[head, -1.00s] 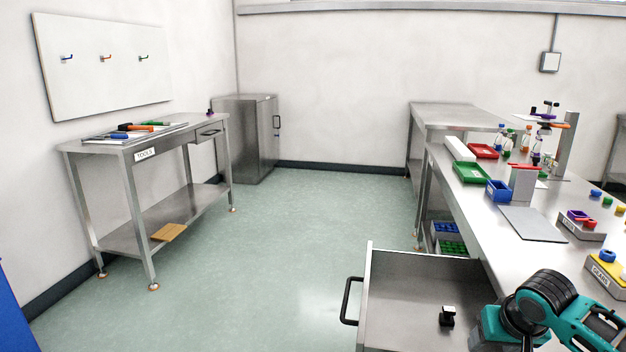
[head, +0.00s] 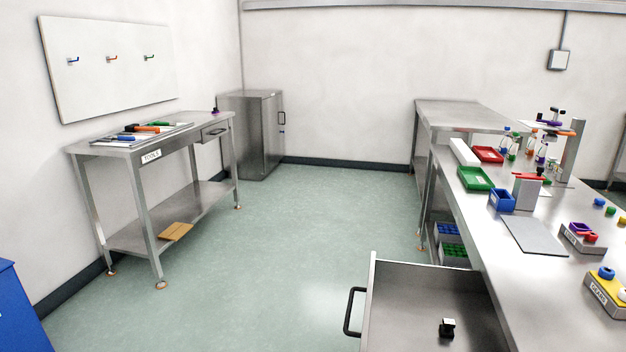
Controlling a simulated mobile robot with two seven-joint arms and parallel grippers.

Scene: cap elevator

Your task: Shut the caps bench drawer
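The caps bench drawer (head: 415,290) is pulled out from the steel bench (head: 545,270) at the lower right. Its black handle (head: 351,312) is on the drawer's left-facing front. A small black object with a light top (head: 447,328) lies inside the drawer. The lower edge of the drawer is cut off by the picture. Neither of my grippers shows in the head view.
The bench top holds red (head: 487,154), green (head: 475,178) and blue (head: 502,197) bins, a grey mat (head: 534,236) and cap holders. A tools bench (head: 150,160) stands at the left, a cabinet (head: 255,135) behind it. Open floor (head: 290,250) lies left of the drawer.

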